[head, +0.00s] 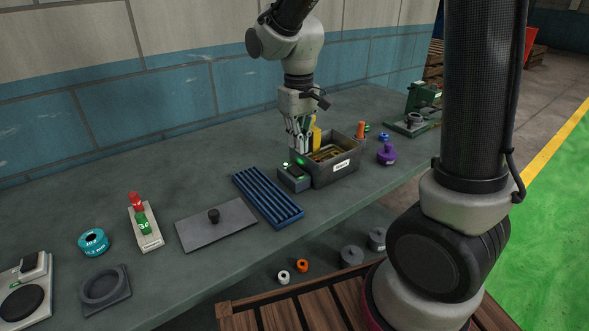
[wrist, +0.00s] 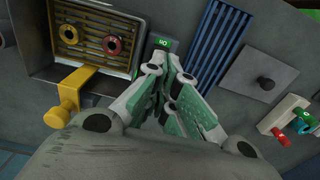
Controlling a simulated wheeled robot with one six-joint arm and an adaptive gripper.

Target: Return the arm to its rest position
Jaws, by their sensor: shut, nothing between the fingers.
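My gripper (head: 300,138) hangs from my arm over the bench, beside the left end of a grey bin (head: 338,172) with a white label. In the wrist view my gripper (wrist: 166,62) is shut, its green-padded fingers together with nothing between them.
A yellow handle (wrist: 75,92) stands at the bin's edge; the bin holds rings, one red (wrist: 113,43). A blue grooved rack (head: 268,197), a grey plate with a knob (head: 235,228) and a purple weight (head: 387,155) are nearby. A tiled wall (head: 180,90) runs behind.

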